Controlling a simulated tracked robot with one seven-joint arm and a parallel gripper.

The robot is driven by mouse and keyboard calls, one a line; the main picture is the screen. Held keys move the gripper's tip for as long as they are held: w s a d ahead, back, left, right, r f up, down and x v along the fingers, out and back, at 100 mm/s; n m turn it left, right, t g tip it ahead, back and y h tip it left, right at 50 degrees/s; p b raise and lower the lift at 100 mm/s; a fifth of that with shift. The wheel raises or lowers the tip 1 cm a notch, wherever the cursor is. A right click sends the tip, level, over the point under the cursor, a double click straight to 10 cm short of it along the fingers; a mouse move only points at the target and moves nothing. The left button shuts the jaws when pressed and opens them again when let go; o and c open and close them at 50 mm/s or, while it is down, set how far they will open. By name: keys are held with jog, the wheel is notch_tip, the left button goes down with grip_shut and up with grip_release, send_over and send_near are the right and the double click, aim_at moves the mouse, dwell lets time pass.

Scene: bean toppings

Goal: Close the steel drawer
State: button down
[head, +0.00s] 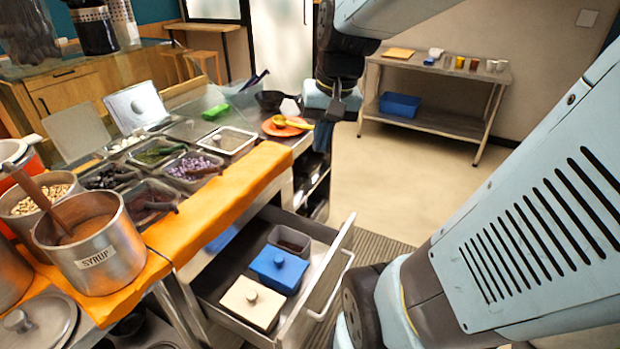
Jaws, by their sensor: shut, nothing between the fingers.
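The steel drawer (311,297) is pulled out from under the counter, low in the middle of the head view. Its front panel and bar handle (332,293) face right. Inside lie a blue lidded box (279,270), a cream lidded box (252,304) and a small dark-filled container (290,240). My gripper (335,112) is shut and empty, pointing down. In the picture it is above and beyond the drawer, near the counter's far end, apart from the handle.
The counter holds an orange cloth (215,205), a syrup pot (93,250), several topping trays and a plate (287,126) with orange items. A steel side table (436,119) stands at the back. Open floor (375,185) lies right of the counter. My arm fills the right side.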

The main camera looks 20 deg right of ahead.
jog(key=w+d+f+m+g+y, duration=0.1)
jog(key=w+d+f+m+y, duration=0.4)
jog(key=d+f, duration=0.45)
jog(key=w+d+f+m+y, duration=0.35)
jog(key=d+f+m, duration=0.35)
jog(key=f, duration=0.4)
jog(key=s+d+f+m+t+y, duration=0.3)
jog(key=d+f+m+t, duration=0.25)
jog(key=d+f, duration=0.45)
jog(key=m+t+h, duration=0.2)
jog(key=m+t, duration=0.5)
jog(key=m, duration=0.1)
send_near(354, 219)
jog(key=shift+y, duration=0.25)
jog(key=x, duration=0.7)
jog(key=shift+w+d+f, duration=0.2)
jog(key=shift+d+f, duration=0.05)
jog(key=shift+f, duration=0.1)
